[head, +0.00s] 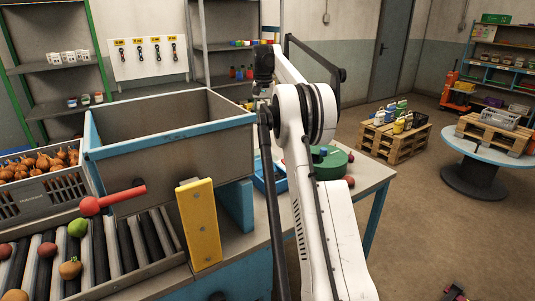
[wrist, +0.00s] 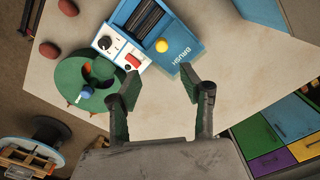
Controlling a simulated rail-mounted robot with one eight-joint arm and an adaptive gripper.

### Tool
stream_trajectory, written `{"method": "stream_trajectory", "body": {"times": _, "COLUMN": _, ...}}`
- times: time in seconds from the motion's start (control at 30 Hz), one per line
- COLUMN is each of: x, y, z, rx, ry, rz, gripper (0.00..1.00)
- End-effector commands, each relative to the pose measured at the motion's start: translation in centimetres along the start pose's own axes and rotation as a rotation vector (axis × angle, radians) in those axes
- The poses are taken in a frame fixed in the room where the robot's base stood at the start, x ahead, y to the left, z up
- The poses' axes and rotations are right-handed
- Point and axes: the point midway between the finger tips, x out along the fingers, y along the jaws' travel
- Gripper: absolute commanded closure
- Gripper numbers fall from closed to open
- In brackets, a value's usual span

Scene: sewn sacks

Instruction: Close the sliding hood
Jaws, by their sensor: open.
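A large grey box (head: 165,150) with a blue rim stands over a roller conveyor at the left of the head view. A red handle (head: 112,199) sticks out at its front. Whether this box is the sliding hood, I cannot tell for sure. My gripper (wrist: 161,76) is open in the wrist view, with nothing between its fingers. It is above the worktop, beside a blue unit marked BRUSH (wrist: 180,47). This unit has a yellow knob, a red switch and dark slats. In the head view my arm hides part of the bench.
A yellow block (head: 200,222) stands by the conveyor's right end. A green ring-shaped device (wrist: 72,91) with a blue knob sits beside the brush unit. Round red produce (wrist: 49,50) lies nearby. An orange-filled crate (head: 45,195) is at far left. The worktop (wrist: 250,85) has bare room.

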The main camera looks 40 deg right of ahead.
Motion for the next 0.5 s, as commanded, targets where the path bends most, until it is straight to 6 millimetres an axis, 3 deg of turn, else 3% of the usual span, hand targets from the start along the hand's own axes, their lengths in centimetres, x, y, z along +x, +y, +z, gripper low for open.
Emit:
{"method": "stream_trajectory", "body": {"times": 0.1, "x": 1.8, "y": -0.6, "z": -0.7, "rx": -0.003, "ry": -0.005, "rz": 0.001, "gripper": 0.59}}
{"method": "stream_trajectory", "body": {"times": 0.37, "x": 4.0, "y": -0.8, "z": -0.8, "rx": -0.003, "ry": -0.007, "rz": 0.002, "gripper": 0.59}}
{"method": "stream_trajectory", "body": {"times": 0.5, "x": 6.4, "y": -0.8, "z": -0.8, "rx": -0.003, "ry": -0.007, "rz": 0.002, "gripper": 0.59}}
